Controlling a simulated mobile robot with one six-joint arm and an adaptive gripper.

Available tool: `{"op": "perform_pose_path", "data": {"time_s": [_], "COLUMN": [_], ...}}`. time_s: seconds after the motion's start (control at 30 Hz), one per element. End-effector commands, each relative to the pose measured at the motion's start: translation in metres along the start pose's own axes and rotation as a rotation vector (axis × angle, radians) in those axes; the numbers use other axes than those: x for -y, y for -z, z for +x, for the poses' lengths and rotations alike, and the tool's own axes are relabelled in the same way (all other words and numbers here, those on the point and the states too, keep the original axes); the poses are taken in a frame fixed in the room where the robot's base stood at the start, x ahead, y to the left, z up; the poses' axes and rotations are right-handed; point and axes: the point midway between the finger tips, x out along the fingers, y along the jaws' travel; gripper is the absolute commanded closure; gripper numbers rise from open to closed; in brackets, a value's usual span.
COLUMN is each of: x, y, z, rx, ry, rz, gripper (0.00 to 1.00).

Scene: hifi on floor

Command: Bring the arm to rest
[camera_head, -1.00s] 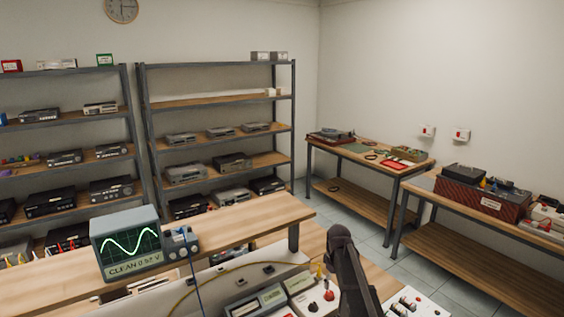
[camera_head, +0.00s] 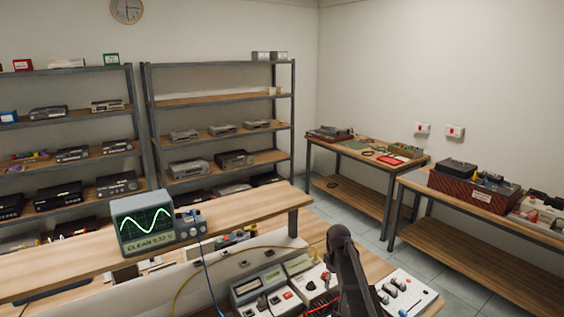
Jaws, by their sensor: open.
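Part of my dark arm (camera_head: 346,270) rises from the bottom edge, right of centre, in the head view. Its rounded upper end stands in front of the bench (camera_head: 377,267). No gripper fingers can be made out, and the arm's lower part is cut off by the frame. I cannot see it touching anything.
The raised bench shelf carries an oscilloscope (camera_head: 143,222) with a green sine wave. Below are grey instruments (camera_head: 258,286), a white panel with knobs (camera_head: 405,291) and blue and yellow cables. Racks of devices (camera_head: 215,130) line the back; side tables (camera_head: 472,232) stand right.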

Motion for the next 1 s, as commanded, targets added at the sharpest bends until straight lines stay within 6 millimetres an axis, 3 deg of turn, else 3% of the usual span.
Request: {"op": "perform_pose_path", "data": {"time_s": [0.1,0.57,0.77,1.0], "x": [0.0,0.041,0.071,0.125], "y": [0.0,-0.046,-0.081,-0.145], "z": [0.0,0.023,0.04,0.071], "rx": [0.0,0.0,0.0,0.0], "ry": [0.0,0.0,0.0,0.0], "rz": [0.0,0.162,0.288,0.526], "gripper": [0.18,0.18,0.18,0.18]}}
